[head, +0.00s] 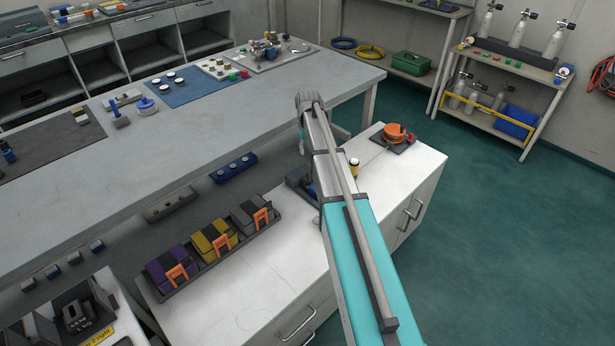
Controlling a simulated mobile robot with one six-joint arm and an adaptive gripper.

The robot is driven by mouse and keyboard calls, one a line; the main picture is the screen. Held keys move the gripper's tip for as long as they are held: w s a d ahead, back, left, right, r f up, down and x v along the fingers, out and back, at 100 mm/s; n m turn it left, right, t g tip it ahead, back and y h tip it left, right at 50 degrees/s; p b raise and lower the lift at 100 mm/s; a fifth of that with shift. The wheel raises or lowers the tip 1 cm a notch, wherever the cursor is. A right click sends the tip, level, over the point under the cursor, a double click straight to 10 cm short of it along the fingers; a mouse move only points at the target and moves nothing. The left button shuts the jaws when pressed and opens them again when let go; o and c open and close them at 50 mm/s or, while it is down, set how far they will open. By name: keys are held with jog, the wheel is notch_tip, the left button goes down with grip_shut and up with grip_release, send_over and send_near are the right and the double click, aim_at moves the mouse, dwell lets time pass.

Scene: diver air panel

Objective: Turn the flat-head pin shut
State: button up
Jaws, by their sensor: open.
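I cannot make out a flat-head pin for certain from this distance. A grey panel plate (299,50) with several small fittings lies at the far right end of the long grey bench (190,135). The fittings include small red, green and metal parts, too small to tell apart. My teal arm rises from the bottom right to a dark joint near the bench's front edge.
A blue mat (205,88) with white-topped parts lies left of the panel. Below stands a white cabinet (285,270) with a tray of purple, yellow and grey cases and an orange round thing (396,133). Open green floor (500,240) lies to the right.

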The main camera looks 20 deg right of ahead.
aim_at(307, 174)
jog(key=shift+f+b, duration=5.8)
jog(key=shift+f, duration=0.3)
grip_shut()
jog(key=shift+a, duration=0.25)
jog(key=shift+d, duration=0.15)
